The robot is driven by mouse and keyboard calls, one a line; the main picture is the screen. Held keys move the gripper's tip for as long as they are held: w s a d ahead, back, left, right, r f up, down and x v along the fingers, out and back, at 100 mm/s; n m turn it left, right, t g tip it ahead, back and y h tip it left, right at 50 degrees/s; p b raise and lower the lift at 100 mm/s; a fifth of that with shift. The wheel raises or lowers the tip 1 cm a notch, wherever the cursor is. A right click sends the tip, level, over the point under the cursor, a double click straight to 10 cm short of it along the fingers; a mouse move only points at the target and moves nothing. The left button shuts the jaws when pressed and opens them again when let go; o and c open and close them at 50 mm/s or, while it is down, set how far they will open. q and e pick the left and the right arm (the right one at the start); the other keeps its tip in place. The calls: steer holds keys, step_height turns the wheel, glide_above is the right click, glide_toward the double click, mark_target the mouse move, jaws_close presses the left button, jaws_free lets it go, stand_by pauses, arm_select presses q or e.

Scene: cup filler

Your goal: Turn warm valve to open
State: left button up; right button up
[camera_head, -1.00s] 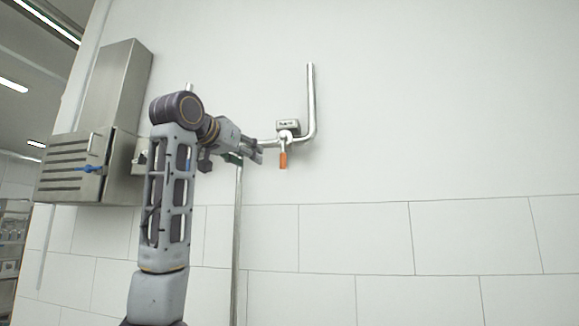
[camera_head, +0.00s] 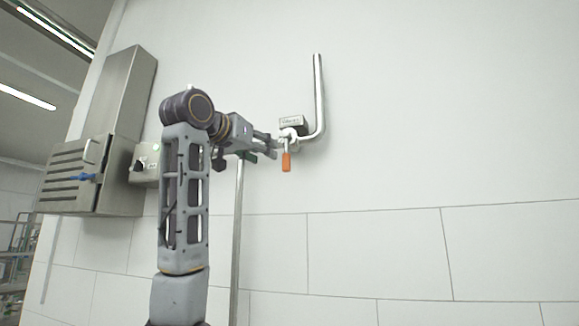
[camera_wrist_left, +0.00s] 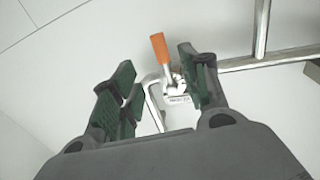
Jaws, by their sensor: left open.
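The valve with an orange-tipped handle (camera_head: 286,161) sits on a wall pipe in the head view, its handle hanging down. A small labelled box (camera_head: 292,121) is just above it; I cannot read its label clearly. My left gripper (camera_head: 271,145) is just left of the handle, open and empty. In the left wrist view the orange handle (camera_wrist_left: 159,48) shows between the open fingers of my left gripper (camera_wrist_left: 156,62), nearer the right finger. I cannot tell whether that finger touches it. My right gripper is not in view.
The metal pipe (camera_head: 320,95) bends upward right of the valve. A vertical pipe (camera_head: 238,220) runs below the gripper. The wall at right is bare.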

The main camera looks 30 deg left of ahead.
mark_target(284, 161)
arm_select(q)
steer(key=w+p, duration=0.1)
steer(key=w, duration=0.3)
steer(key=w+p, duration=0.2)
steer(key=w, duration=0.2)
steer(key=w+p, duration=0.1)
steer(key=w, duration=0.3)
steer(key=shift+a+r, duration=0.15)
steer(key=shift+a, duration=0.1)
steer(key=shift+w+p, duration=0.4)
steer(key=shift+w, duration=0.25)
steer(key=shift+c, duration=0.2)
jaws_close()
